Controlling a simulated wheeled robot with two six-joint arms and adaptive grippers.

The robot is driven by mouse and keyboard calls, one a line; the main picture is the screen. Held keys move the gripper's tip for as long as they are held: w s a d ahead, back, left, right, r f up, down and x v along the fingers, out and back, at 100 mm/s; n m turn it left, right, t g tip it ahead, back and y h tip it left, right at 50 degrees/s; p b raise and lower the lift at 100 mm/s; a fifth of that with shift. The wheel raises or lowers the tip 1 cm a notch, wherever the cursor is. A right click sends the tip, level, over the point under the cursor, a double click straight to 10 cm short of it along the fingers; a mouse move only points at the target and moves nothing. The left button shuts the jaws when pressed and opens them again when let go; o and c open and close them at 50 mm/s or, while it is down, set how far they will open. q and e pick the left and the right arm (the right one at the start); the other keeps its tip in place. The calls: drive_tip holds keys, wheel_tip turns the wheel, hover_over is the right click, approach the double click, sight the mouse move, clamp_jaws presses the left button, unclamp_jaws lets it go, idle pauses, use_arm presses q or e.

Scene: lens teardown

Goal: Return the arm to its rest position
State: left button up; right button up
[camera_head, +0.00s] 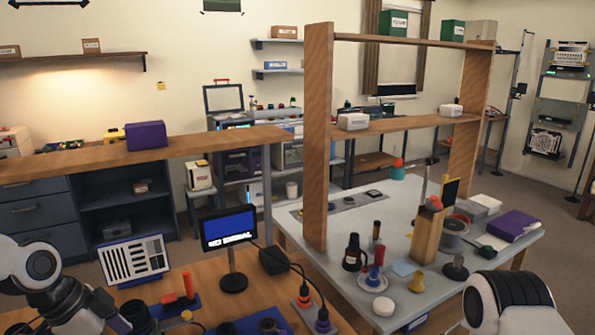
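My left arm comes in at the bottom left, with a white joint and dark links. My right arm shows as a white and black link at the bottom right. Both arms run off the bottom of the picture, and neither gripper's fingers can be made out, so what they hold is hidden. On the near wooden bench (180,272) dark round parts (140,316) lie close beside my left arm.
A monitor (229,228) and a striped chart (133,259) stand at the bench's back.

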use_arm(q)
drive_tip(key=s+d+f+n+g+y, duration=0.2)
drive_tip(key=s+d+f+n+g, duration=0.15)
drive_tip(key=s+f, duration=1.1)
drive_tip(key=s+d+f+n+g+y, duration=0.1)
drive_tip(key=s+d+f+n+g, duration=0.2)
drive_tip(key=s+f, duration=1.1)
drive_tip(key=w+f+n+t+y, duration=0.1)
drive_tip(key=w+f+n+t, duration=0.3)
drive_tip(key=w, duration=0.5)
drive_tip(key=shift+f+n, duration=0.15)
drive_tip(key=shift+n, duration=0.8)
drive_tip(key=shift+a, duration=0.1)
